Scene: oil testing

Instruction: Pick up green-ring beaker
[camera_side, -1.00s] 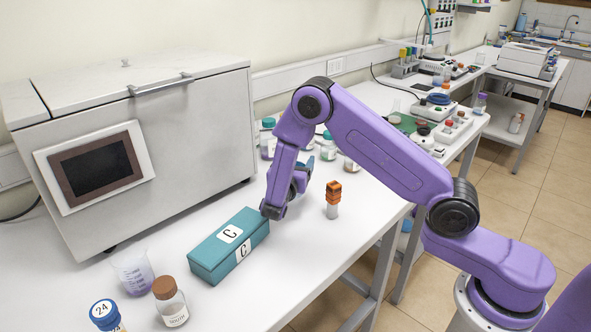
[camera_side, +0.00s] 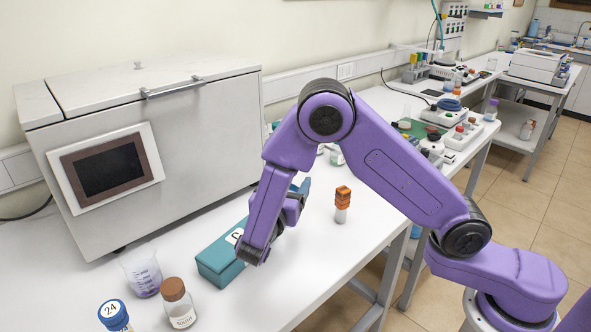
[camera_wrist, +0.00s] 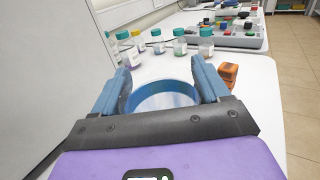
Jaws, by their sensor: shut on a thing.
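In the wrist view, my gripper (camera_wrist: 164,82) has its two blue fingers on either side of a round, clear vessel with a blue-looking ring (camera_wrist: 165,97), which appears to be a beaker. The fingers are closed on its sides. No clearly green ring shows on it. In the side view, the forearm hides most of my gripper and the held vessel; only some blue finger parts show behind the arm. I cannot tell there how high the vessel is above the table. Another beaker (camera_side: 142,276), with purplish content, stands at the lower left.
A teal box (camera_side: 222,262) is partly behind my arm. An orange-capped vial (camera_side: 342,206) stands to the right. A brown-capped bottle (camera_side: 178,304) and blue-capped bottle (camera_side: 114,315) are at front left. A large grey machine (camera_side: 195,160) bounds the left. Several teal-capped bottles (camera_wrist: 179,42) stand farther back.

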